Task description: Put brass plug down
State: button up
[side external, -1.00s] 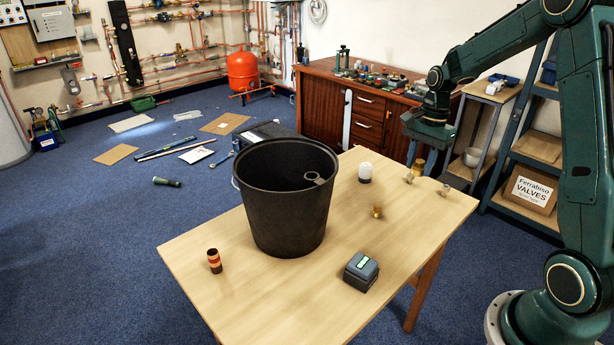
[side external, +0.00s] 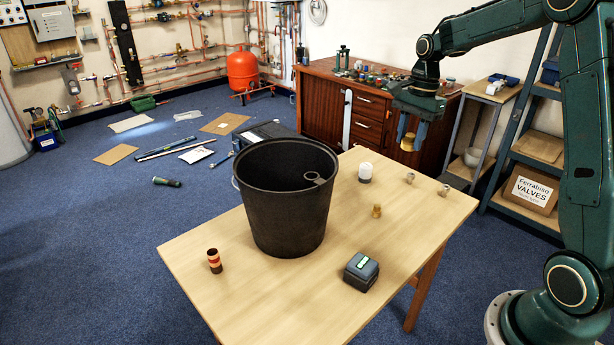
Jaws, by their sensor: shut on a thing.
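My gripper (side external: 409,136) is above the far right part of the table, pointing down. It is shut on the brass plug (side external: 407,143), a small gold-coloured piece held between the fingertips, clear of the tabletop. A second small brass piece (side external: 377,210) stands on the table (side external: 315,290), nearer the camera and below the held plug in the picture.
A large black bucket (side external: 285,215) stands mid-table with a fitting at its inner rim. A white-topped jar (side external: 365,172), two small metal fittings (side external: 409,178) (side external: 444,190), a dark box (side external: 361,271) and a red-banded copper piece (side external: 214,260) stand around it. The front of the table is clear.

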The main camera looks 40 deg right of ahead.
jog(key=w+a+m, duration=0.6)
jog(key=w+a, duration=1.5)
jog(key=a, duration=0.2)
jog(key=shift+t, duration=0.4)
jog(key=shift+w+d+f, duration=0.1)
jog(key=shift+f, duration=1.25)
jog(key=shift+w+d+f, duration=0.1)
jog(key=shift+f, duration=1.2)
jog(key=shift+f, duration=0.1)
notch_tip(320, 180, down, 20)
jog(key=shift+r, duration=0.1)
jog(key=o, duration=1)
